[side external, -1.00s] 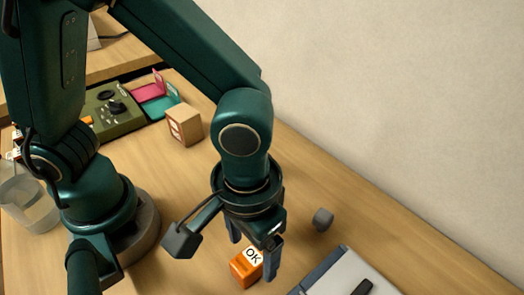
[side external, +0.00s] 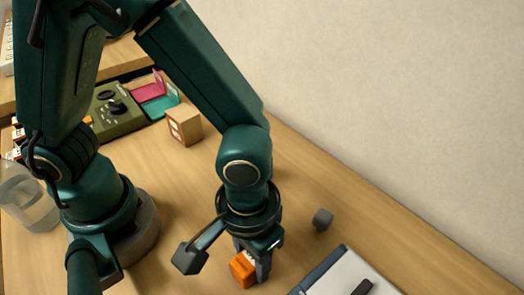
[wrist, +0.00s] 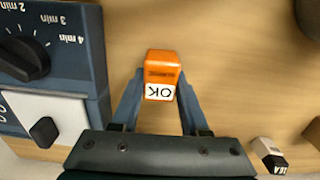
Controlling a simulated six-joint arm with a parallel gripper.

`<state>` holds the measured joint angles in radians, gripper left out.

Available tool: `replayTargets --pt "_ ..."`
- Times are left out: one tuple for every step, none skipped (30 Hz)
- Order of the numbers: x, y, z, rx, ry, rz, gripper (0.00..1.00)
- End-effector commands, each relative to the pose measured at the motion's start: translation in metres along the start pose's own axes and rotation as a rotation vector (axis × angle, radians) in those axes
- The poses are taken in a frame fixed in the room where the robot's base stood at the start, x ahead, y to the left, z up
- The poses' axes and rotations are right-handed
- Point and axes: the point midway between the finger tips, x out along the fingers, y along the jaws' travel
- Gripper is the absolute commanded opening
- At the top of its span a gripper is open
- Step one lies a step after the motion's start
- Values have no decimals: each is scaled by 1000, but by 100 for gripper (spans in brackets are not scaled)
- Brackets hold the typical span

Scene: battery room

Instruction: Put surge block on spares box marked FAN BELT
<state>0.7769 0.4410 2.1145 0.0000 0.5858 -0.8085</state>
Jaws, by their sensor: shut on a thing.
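A blue-grey and white device (side external: 345,275) lies to the right of my gripper; its minute dial (wrist: 25,58) shows in the wrist view. A grey knob-like object (side external: 322,219) is behind it. A green panel (side external: 112,110) and a clear container (side external: 28,198) are at left.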

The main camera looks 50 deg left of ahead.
Motion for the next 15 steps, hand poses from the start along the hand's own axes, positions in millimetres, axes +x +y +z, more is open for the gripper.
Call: replayTargets --pt "0 0 0 0 0 0 0" --pt "0 0 0 0 0 1 0" --pt "-1 0 0 0 1 1 0" --pt "-1 0 0 0 1 1 0" --pt "-2 0 0 0 1 1 0" --pt "-3 0 0 0 2 2 0" --pt "-5 0 0 0 2 2 0" --pt "-7 1 -1 0 2 2 0" --pt "-10 1 -1 0 3 3 0" --pt "-12 1 -1 0 3 3 0" --pt "-15 1 -1 0 3 3 0" --pt "-20 1 -1 0 4 4 0" --pt "-23 1 -1 0 4 4 0" --pt "-28 1 -1 0 5 5 0" --pt "-34 1 -1 0 5 5 0"
